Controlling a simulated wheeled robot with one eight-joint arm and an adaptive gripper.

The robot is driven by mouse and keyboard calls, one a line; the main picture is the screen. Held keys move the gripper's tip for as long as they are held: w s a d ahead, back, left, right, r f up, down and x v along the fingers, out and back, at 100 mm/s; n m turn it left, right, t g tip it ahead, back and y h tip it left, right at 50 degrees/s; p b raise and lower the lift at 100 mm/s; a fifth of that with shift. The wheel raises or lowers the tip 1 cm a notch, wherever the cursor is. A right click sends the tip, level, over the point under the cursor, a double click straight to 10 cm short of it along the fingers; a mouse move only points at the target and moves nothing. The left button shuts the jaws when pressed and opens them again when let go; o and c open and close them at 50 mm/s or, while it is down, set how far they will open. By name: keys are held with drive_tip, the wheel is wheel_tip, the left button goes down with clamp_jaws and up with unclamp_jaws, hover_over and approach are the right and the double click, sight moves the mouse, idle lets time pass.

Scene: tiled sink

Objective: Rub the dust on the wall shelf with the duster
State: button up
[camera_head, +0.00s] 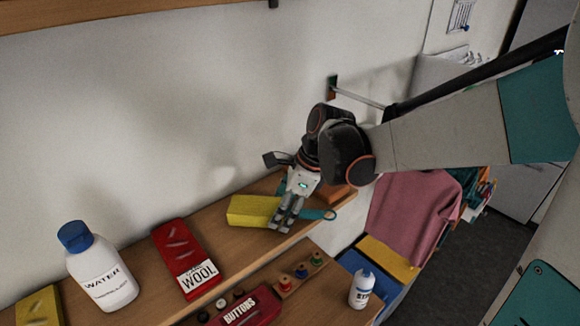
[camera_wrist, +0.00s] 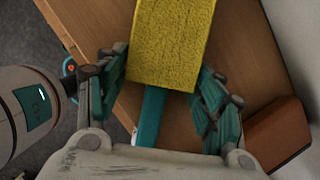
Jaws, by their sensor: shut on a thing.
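The duster has a yellow block head (camera_head: 254,210) and a teal handle (camera_wrist: 151,116). My gripper (camera_head: 284,218) is low over the wall shelf (camera_head: 217,233), with its fingers on the duster at the handle side of the head. In the wrist view the fingers (camera_wrist: 165,85) stand either side of the duster, shut on it. The head lies at or just above the shelf's wooden top near its right end; I cannot tell whether it touches. I cannot make out any dust on the shelf.
A red WOOL box (camera_head: 186,258) and a white WATER bottle (camera_head: 101,268) stand left on the shelf. A brown block (camera_wrist: 279,134) is close to my gripper. The wall (camera_head: 150,120) runs behind. A lower surface holds a BUTTONS box (camera_head: 240,310) and a small bottle (camera_head: 362,290).

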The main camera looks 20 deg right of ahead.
drive_tip(key=shift+w+a+f, duration=0.1)
drive_tip(key=shift+w+a, duration=0.2)
drive_tip(key=shift+w, duration=0.4)
drive_tip(key=shift+c, duration=0.4)
drive_tip(key=shift+r, duration=0.35)
drive_tip(key=shift+r+p, duration=1.8)
drive_tip(key=shift+r, duration=0.9)
drive_tip(key=shift+r+p, duration=0.95)
drive_tip(key=shift+r, duration=0.6)
drive_tip(key=shift+f, duration=0.1)
